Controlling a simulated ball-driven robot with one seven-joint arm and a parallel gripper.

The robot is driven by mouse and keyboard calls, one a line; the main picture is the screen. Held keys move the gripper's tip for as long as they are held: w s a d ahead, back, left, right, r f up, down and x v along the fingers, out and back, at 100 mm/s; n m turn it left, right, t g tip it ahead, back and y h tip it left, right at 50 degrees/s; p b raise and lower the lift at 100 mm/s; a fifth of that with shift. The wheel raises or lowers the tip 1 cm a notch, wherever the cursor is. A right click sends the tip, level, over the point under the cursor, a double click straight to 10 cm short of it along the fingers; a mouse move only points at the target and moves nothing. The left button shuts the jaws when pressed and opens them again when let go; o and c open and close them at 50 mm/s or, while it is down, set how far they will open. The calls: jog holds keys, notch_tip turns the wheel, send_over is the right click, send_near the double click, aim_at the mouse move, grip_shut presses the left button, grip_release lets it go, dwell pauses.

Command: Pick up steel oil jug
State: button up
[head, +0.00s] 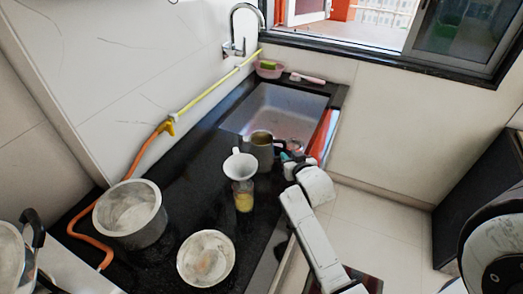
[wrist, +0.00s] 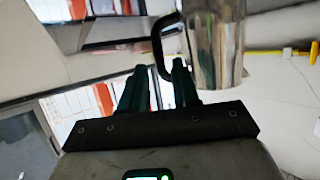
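The steel oil jug (head: 262,150) stands upright on the black counter just in front of the sink, with its black handle toward the right. My gripper (head: 291,158) is at the handle side of the jug, small and partly hidden by my arm in the head view. In the wrist view, the shiny jug (wrist: 217,45) is at the upper right with its dark handle loop (wrist: 158,45) on its left. My gripper's two dark green fingers (wrist: 158,82) are apart. The handle's lower part reaches between them, close to the right finger; I cannot tell whether they touch.
A white funnel-like vessel (head: 240,167) and a container of yellow liquid (head: 244,201) stand close in front of the jug. A metal pot (head: 131,215) and a pale bowl (head: 206,259) are nearer. The sink (head: 285,110) lies behind; open floor is right.

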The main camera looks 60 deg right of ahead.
jog(key=shift+f+p+x, duration=0.2)
jog(key=shift+f+x, duration=0.05)
jog(key=shift+x, duration=1.65)
jog(key=shift+f+p+x, duration=0.15)
jog(key=shift+f+x, duration=0.05)
jog(key=shift+x, duration=1.7)
jog(key=shift+s+a, duration=0.2)
jog(key=shift+s, duration=0.05)
grip_shut()
jog(key=shift+r, duration=0.15)
